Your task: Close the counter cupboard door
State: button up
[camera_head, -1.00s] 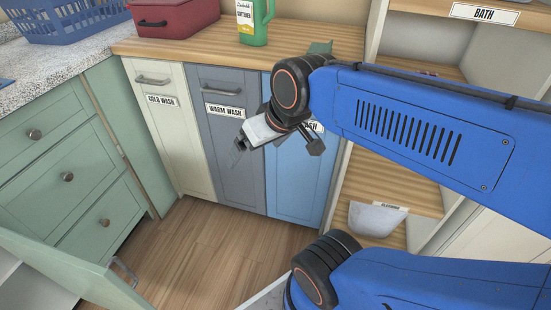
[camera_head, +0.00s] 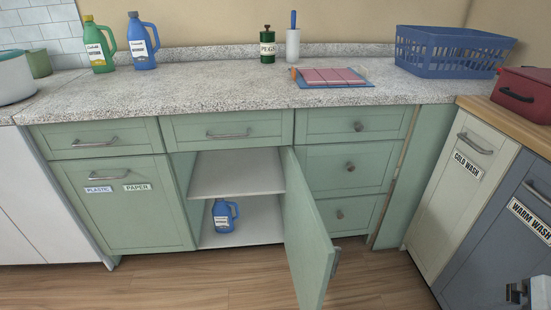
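The counter cupboard door (camera_head: 309,232) is green and stands wide open, hinged on the right side of its opening and swung out toward me. Its metal handle (camera_head: 336,262) shows edge-on at the right of the door. The open cupboard (camera_head: 238,187) has a pale shelf, with a blue bottle (camera_head: 224,215) standing on its floor. Only a small part of my gripper (camera_head: 518,291) shows at the lower right corner, well to the right of the door. Its fingertips are too cut off to tell whether it is open or shut.
A drawer (camera_head: 228,125) sits shut above the opening, and shut drawers (camera_head: 350,168) stand to the right. A plastic and paper cupboard (camera_head: 124,204) is shut at left. Laundry fronts, cold wash (camera_head: 461,190) and warm wash (camera_head: 510,245), stand at right. The wooden floor (camera_head: 386,284) is clear.

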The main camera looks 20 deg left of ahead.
aim_at(310, 250)
jog(key=u, duration=1.2)
